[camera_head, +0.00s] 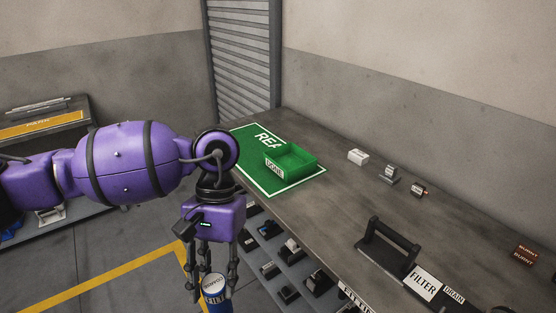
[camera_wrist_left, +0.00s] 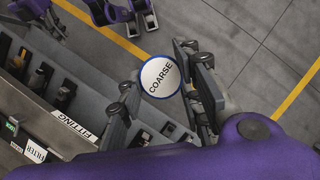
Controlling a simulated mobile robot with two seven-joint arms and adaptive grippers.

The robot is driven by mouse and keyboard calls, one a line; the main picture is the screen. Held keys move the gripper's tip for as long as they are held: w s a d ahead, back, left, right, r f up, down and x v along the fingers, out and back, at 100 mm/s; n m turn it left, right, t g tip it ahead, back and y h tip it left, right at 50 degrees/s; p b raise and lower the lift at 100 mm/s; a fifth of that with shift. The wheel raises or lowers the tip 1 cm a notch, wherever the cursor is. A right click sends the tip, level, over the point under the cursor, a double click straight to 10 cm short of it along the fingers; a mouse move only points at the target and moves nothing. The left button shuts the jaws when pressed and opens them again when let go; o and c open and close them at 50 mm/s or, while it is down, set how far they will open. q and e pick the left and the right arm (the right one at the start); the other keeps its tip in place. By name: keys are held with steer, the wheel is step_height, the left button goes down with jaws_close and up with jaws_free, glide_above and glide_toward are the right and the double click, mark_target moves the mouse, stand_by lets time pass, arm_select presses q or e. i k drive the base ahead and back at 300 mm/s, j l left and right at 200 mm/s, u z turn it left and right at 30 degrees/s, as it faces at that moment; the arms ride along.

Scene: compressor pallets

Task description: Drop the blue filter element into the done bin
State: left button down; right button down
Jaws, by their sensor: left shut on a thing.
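My left gripper (camera_head: 212,278) points down and is shut on the blue filter element (camera_head: 215,300). The element is a blue cylinder with a white top cap, held upright beside the bench front and cut off by the lower picture edge. In the left wrist view its round cap (camera_wrist_left: 160,76) reads COARSE and sits between the two fingers. The done bin (camera_head: 299,168) is a green open box labelled DONE, on a green mat at the bench's far left end. It stands up and to the right of the gripper, with a clear gap.
The green mat (camera_head: 250,172) lies on the grey bench (camera_head: 345,205). A dark handled holder (camera_head: 388,243) stands near the bench front, by a FILTER label (camera_head: 422,283). Several small parts lie farther back. Shelves with small parts (camera_head: 290,248) sit below the bench edge.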

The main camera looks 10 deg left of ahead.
mark_target(286, 166)
steer(key=i+j, duration=0.1)
steer(key=j, duration=0.45)
steer(key=i+z, duration=0.1)
steer(key=z, duration=0.25)
steer(key=i+j+z, duration=0.25)
steer(key=z, duration=0.15)
steer(key=i+j+z, duration=0.15)
steer(key=j+z, duration=0.25)
steer(key=i+j, duration=0.15)
steer(key=j, duration=0.2)
steer(key=i+j+z, duration=0.1)
steer(key=j, duration=0.25)
steer(key=i+j, duration=0.1)
steer(key=j, duration=0.25)
steer(key=i+j+z, duration=0.15)
steer(key=j, duration=0.25)
steer(key=i+j, duration=0.1)
steer(key=j, duration=0.25)
